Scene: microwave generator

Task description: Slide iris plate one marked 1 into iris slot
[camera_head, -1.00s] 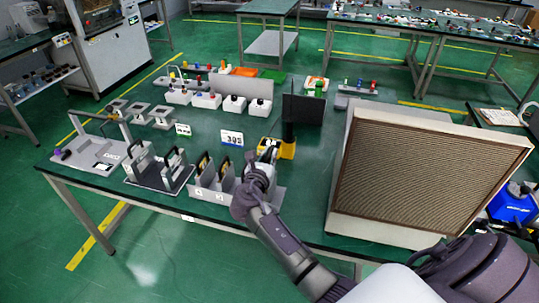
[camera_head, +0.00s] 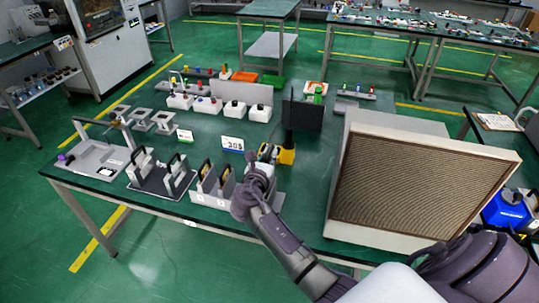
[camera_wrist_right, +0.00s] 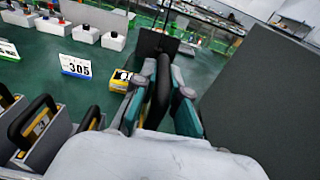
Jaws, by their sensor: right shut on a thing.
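My right gripper (camera_head: 266,155) is over the right end of a grey rack (camera_head: 208,198) near the table's front edge. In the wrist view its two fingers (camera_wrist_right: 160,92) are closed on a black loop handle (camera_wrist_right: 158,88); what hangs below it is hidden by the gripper. Plates with black handles and yellow labels (camera_head: 207,172) stand upright in the rack, left of the gripper; one also shows in the wrist view (camera_wrist_right: 40,122). I cannot read a plate's number or make out the iris slot. My left gripper is not in view.
A yellow-black device (camera_head: 287,155) stands just beyond the gripper, with a black upright panel (camera_head: 303,113) behind. A large beige box with a mesh front (camera_head: 420,185) blocks the right side. A white number card (camera_head: 232,143) stands at the middle. A dark tray with upright plates (camera_head: 160,182) is further left.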

